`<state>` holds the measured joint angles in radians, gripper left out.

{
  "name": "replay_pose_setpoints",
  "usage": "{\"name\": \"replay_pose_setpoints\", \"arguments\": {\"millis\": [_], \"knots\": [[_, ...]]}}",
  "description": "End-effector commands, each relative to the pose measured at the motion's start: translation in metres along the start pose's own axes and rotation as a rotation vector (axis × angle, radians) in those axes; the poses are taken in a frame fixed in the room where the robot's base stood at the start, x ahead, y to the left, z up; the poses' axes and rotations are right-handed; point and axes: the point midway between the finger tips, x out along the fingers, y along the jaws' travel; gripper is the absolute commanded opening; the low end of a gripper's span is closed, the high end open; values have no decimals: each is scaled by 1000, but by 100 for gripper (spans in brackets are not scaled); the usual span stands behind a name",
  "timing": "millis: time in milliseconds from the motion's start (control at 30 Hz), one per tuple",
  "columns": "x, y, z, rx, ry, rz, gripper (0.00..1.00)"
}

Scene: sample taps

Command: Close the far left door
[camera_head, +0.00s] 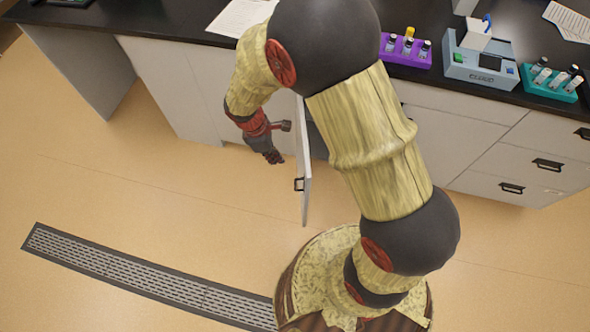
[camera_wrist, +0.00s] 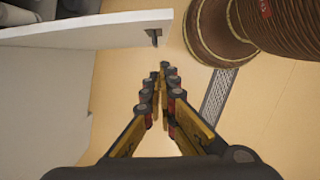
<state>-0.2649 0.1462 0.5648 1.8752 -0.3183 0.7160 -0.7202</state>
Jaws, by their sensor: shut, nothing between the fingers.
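A white cabinet door (camera_head: 305,165) stands swung open, seen nearly edge-on in the head view, jutting out from the cabinet front. Its dark handle (camera_head: 299,185) is near its outer end. My gripper (camera_head: 274,158) is just left of the door, pointing down towards the floor, with a gap between them. In the wrist view the door (camera_wrist: 90,29) crosses the upper left, with its handle (camera_wrist: 153,37) beyond my fingertips. My gripper (camera_wrist: 162,72) is shut with nothing between its fingers. My arm hides part of the cabinet behind the door.
A dark countertop (camera_head: 140,17) runs above the cabinets, with a purple vial rack (camera_head: 405,57), a grey device (camera_head: 478,68) and a teal rack (camera_head: 553,88). Drawers (camera_head: 535,165) are at the right. A floor grate (camera_head: 130,272) lies at lower left. The floor left of the door is clear.

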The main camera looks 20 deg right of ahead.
Motion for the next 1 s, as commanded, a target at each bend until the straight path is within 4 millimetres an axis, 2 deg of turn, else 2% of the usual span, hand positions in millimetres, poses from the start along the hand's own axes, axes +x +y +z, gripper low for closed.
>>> {"name": "replay_pose_setpoints", "arguments": {"millis": [133, 267, 667, 800, 1000], "knots": [[6, 0, 0, -26, 1, -1, 0], [24, 0, 0, -25, 0, -2, 0], [102, 0, -1, -23, 1, -2, 0], [106, 1, 19, -18, 2, 1, 0], [109, 1, 36, -20, 2, 1, 0]]}}
